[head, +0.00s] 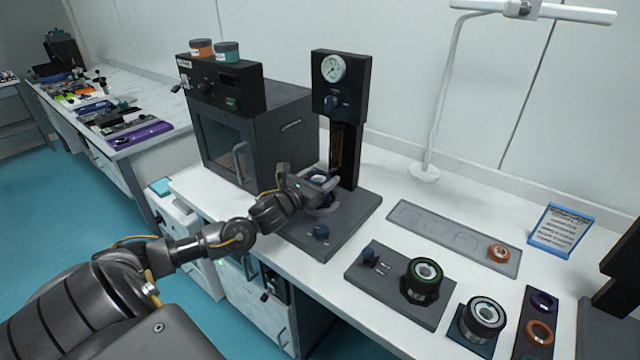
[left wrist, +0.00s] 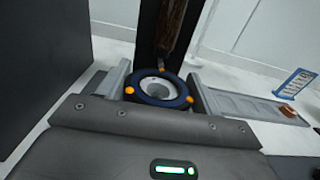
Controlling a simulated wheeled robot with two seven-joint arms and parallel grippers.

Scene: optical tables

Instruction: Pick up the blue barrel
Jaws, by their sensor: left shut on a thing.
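The blue barrel (left wrist: 158,91) shows in the left wrist view as a dark blue ring with orange dots and a pale centre. It is between the two fingers of my left gripper (left wrist: 158,88), which is shut on it. In the head view my left gripper (head: 320,187) is at the foot of the black press with a gauge (head: 340,85), over its grey base (head: 350,225). The gripper partly hides the barrel there. I cannot tell whether the barrel touches the base. My right gripper is not in view.
A dark oven-like box (head: 285,125) stands close on the left, the press column behind. To the right are a grey tray (head: 440,230) with an orange ring (head: 498,253), a green-ringed barrel (head: 422,280), a black barrel (head: 484,318) and a blue-framed sign (head: 560,230).

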